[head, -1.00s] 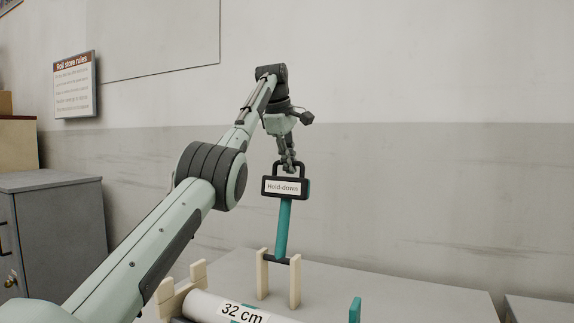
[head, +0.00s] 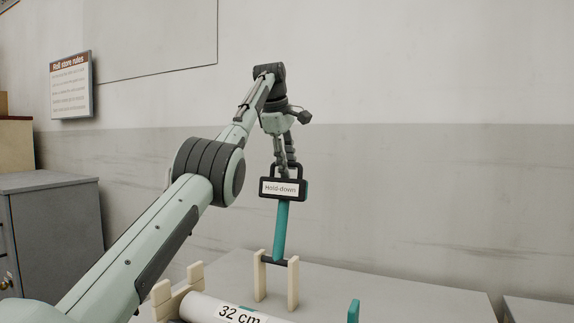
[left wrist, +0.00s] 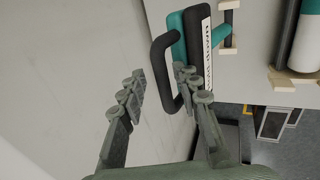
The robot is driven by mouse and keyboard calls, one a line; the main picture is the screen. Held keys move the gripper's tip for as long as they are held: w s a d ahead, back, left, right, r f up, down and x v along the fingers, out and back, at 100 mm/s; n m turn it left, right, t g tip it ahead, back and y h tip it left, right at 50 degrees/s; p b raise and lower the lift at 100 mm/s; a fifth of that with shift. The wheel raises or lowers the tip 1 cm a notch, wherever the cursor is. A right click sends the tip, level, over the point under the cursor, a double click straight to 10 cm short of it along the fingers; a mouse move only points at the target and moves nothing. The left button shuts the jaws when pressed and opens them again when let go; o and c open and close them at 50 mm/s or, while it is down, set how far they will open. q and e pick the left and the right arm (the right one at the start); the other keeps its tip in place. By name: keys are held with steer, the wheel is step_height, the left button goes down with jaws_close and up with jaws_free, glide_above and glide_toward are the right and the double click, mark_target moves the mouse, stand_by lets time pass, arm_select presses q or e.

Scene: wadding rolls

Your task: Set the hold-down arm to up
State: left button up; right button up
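The teal hold-down arm (head: 281,230) stands nearly upright, leaning slightly, on its pivot between two pale wooden posts (head: 262,279). At its top is a black handle loop with a "Hold-down" label (head: 283,189). My left gripper (head: 286,167) is at the top of the handle, with its fingers spread. In the left wrist view the two fingers (left wrist: 160,73) stand well apart. The right-hand finger overlaps the black handle loop (left wrist: 157,58); I cannot tell whether it touches. My right gripper is not in view.
A white roll marked "32 cm" (head: 225,310) lies in a wooden cradle below the arm. A grey cabinet (head: 50,235) stands at left, and a wall lies behind.

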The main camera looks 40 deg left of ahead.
arm_select(q)
steer(key=v, duration=0.3)
steer(key=shift+s+a, duration=0.1)
steer(key=shift+s+a+r, duration=0.25)
steer(key=shift+s, duration=0.15)
steer(key=s+d, duration=0.3)
steer(key=s, duration=0.7)
steer(key=shift+s+d+f, duration=0.3)
steer(key=shift+s, duration=0.05)
